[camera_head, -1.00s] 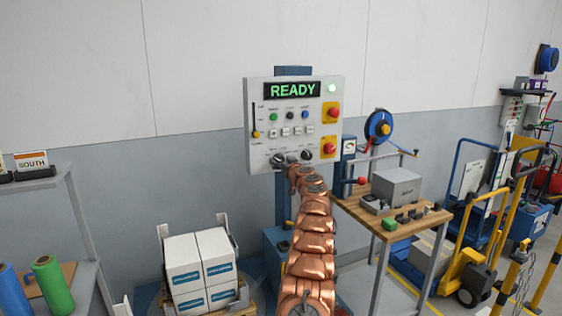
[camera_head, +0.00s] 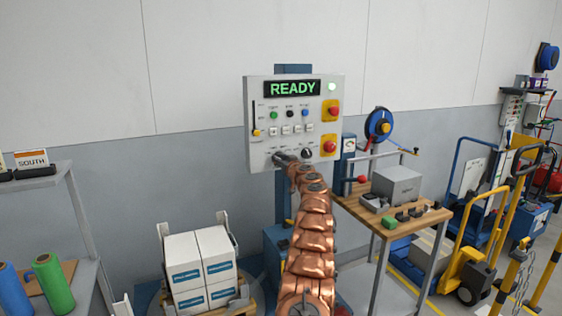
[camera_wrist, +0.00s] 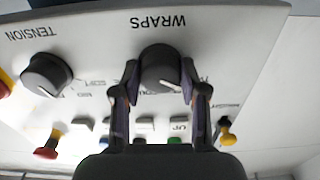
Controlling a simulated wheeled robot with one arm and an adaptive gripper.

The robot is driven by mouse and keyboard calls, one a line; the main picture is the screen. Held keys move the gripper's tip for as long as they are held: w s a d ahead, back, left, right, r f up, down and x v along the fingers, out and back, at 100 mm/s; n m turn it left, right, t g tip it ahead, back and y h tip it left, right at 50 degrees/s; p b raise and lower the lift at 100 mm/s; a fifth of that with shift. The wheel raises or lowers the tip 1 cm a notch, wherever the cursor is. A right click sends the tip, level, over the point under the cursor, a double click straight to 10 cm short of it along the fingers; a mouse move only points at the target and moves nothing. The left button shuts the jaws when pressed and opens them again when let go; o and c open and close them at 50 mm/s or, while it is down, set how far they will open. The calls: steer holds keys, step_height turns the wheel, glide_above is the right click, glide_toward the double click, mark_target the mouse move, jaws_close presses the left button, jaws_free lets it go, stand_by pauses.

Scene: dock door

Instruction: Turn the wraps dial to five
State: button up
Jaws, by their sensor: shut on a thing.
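The wraps dial (camera_wrist: 161,68) is a dark round knob under the upside-down word WRAPS in the wrist view. A white pointer line shows on its lower right face. My gripper (camera_wrist: 160,80) has a finger on each side of the dial and is shut on it. In the head view my gripper (camera_head: 282,159) is at the lower left of the grey control panel (camera_head: 262,143), where it mostly hides the dial. The numbers around the dial are too covered or blurred to read.
The tension dial (camera_wrist: 47,74) is beside the wraps dial. A lever with a yellow knob (camera_wrist: 228,138) and several buttons are close by on the panel. The display (camera_head: 293,89) reads READY. A workbench (camera_head: 383,222) stands to the right, wrapped boxes (camera_head: 200,262) below left.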

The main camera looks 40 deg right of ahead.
steer(key=m+b, duration=0.2)
steer(key=m, duration=0.9)
steer(key=shift+m, duration=0.3)
steer(key=m, duration=0.6)
steer(key=shift+r+p, duration=0.1)
steer(key=shift+p, duration=0.2)
steer(key=m+p, duration=0.1)
steer(key=m, duration=0.5)
steer(key=shift+p, duration=0.3)
steer(key=o, duration=1.1)
steer(key=shift+o, duration=0.2)
steer(key=shift+s, duration=0.1)
